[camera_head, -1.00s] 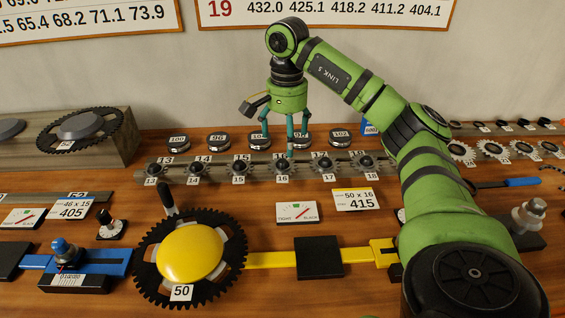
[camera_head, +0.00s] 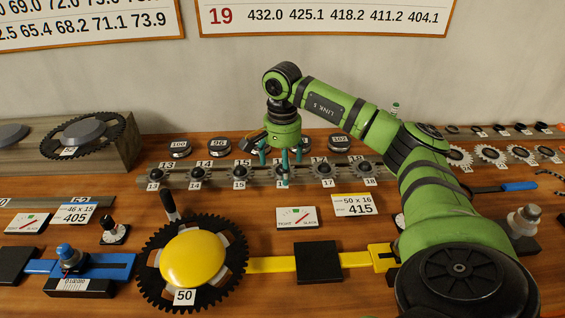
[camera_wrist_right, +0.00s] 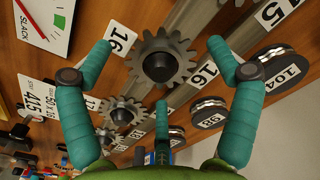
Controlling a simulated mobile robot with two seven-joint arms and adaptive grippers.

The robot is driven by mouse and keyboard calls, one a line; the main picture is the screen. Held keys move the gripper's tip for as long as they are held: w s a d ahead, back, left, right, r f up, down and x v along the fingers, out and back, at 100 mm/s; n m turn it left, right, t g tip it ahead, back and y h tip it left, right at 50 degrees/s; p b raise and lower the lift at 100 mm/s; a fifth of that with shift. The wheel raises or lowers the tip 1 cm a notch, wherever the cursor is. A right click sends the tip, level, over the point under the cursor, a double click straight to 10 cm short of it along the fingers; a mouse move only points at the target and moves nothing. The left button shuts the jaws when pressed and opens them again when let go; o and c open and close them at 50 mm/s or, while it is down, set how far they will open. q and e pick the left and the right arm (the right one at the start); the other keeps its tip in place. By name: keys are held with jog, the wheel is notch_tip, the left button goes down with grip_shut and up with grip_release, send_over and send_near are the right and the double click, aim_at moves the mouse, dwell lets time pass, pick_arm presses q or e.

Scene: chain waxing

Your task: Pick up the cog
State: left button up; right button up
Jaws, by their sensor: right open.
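My right gripper (camera_head: 281,166) is low over the row of small grey toothed cogs on the rail, at the spot labelled 16. In the wrist view its three teal fingers (camera_wrist_right: 160,62) are spread open and empty. A dark grey toothed cog (camera_wrist_right: 165,62) lies between the fingertips, between two labels reading 16, with visible gaps to the fingers. In the head view this cog is mostly hidden by the fingers. Neighbouring cogs stand on the rail, such as the one at 15 (camera_head: 242,172) and the one at 17 (camera_head: 326,170). My left gripper is not in view.
Several round discs with number labels, such as 100 (camera_head: 178,149), stand behind the rail (camera_head: 220,178). In front are a large chainring with a yellow dome (camera_head: 192,257), a tight/slack card (camera_head: 297,217) and a 415 card (camera_head: 354,205). White cogs (camera_head: 490,154) lie at right.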

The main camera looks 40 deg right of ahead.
jog(key=shift+f, duration=0.25)
jog(key=c, duration=1.2)
